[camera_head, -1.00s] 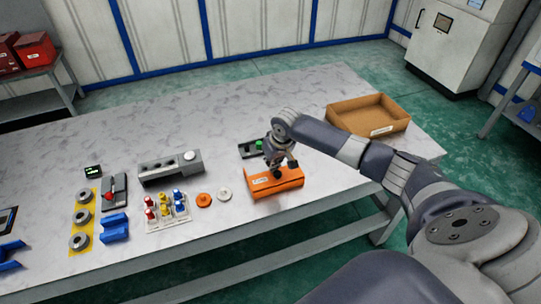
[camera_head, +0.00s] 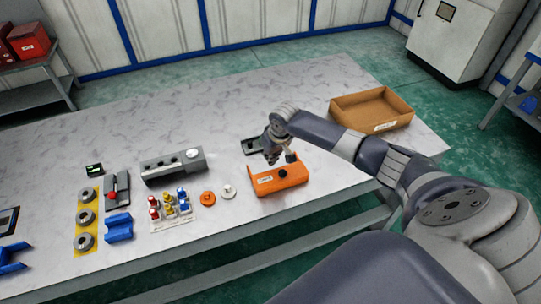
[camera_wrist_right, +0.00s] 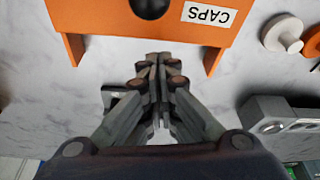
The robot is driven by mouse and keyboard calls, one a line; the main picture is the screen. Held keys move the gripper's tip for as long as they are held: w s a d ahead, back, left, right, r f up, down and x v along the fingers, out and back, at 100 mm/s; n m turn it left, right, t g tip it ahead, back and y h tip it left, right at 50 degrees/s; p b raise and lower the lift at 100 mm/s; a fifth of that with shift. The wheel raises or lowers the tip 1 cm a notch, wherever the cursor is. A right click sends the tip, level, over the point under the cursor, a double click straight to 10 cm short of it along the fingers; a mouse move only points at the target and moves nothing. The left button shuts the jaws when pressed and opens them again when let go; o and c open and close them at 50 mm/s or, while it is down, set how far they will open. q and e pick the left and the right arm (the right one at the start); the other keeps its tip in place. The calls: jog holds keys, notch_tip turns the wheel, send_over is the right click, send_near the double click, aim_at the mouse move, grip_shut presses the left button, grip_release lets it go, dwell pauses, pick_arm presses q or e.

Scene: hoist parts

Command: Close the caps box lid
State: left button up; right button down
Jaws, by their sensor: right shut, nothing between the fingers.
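The orange caps box (camera_head: 291,188) stands near the front edge of the table, with a dark round knob (camera_head: 283,174) and a white label on it. In the right wrist view the label reads CAPS and the knob (camera_wrist_right: 152,6) is cut by the top edge. Two narrow orange strips project from the box's main orange face (camera_wrist_right: 120,17) there; I cannot tell for certain how the lid sits. My left gripper is out of view.
A brown cardboard tray (camera_head: 372,121) stands at the back right. A grey block with holes (camera_head: 172,167), a rack of coloured pieces (camera_head: 170,206), an orange disc (camera_head: 208,198) and a white disc (camera_head: 228,192) lie left of the box.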

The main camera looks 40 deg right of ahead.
aim_at(275, 170)
jog(key=b+v, duration=0.1)
jog(key=v, duration=0.9)
jog(key=s+a+f+n+y, duration=0.1)
jog(key=s+a+f+n, duration=0.1)
jog(key=s+a+f, duration=0.45)
jog(key=s+a+f+n+y, duration=0.1)
jog(key=s+a+f+n, duration=0.15)
jog(key=s+a, duration=0.65)
jog(key=s+a+r+m+h, duration=0.1)
jog(key=s+m+h, duration=0.1)
jog(key=s, duration=1.1)
notch_tip(275, 170, down, 29)
jog(key=s+g+b, duration=0.1)
jog(key=s+b, duration=0.1)
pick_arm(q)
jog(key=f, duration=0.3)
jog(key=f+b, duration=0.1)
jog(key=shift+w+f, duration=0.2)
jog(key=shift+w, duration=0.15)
pick_arm(e)
jog(key=s+d+f+g, duration=0.1)
jog(key=s+d+f, duration=0.1)
jog(key=s+f, duration=1.4)
jog(key=shift+s+d+g, duration=0.25)
jog(key=shift+s+g, duration=0.05)
jog(key=shift+s, duration=0.05)
